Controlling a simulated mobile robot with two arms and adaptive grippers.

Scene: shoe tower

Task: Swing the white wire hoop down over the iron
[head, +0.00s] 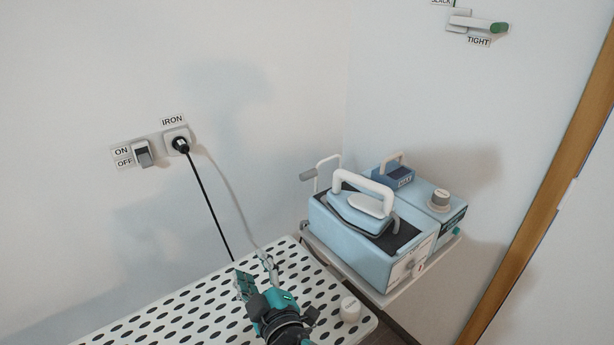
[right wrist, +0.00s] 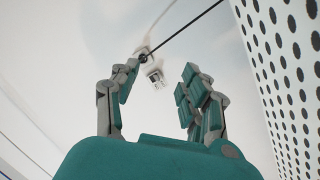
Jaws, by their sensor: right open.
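The white wire hoop (head: 326,167) stands upright at the left side of the light-blue ironing station, with a grey grip (head: 308,174) on its left. The iron (head: 352,214), light blue with a white handle, rests on the dark pad on top of the station (head: 345,245). The hoop is beside the iron, not over it. My right gripper (head: 257,276) is open and empty above the perforated board, left of and nearer than the station. Its spread fingers also show in the right wrist view (right wrist: 160,82). My left gripper is not in view.
The white perforated board (head: 187,298) fills the lower left, with a white knob (head: 350,309) at its right corner. A black cord (head: 207,210) runs from the wall socket (head: 176,136) beside an ON/OFF switch (head: 143,153). A TIGHT/SLACK lever (head: 480,24) is on the right wall.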

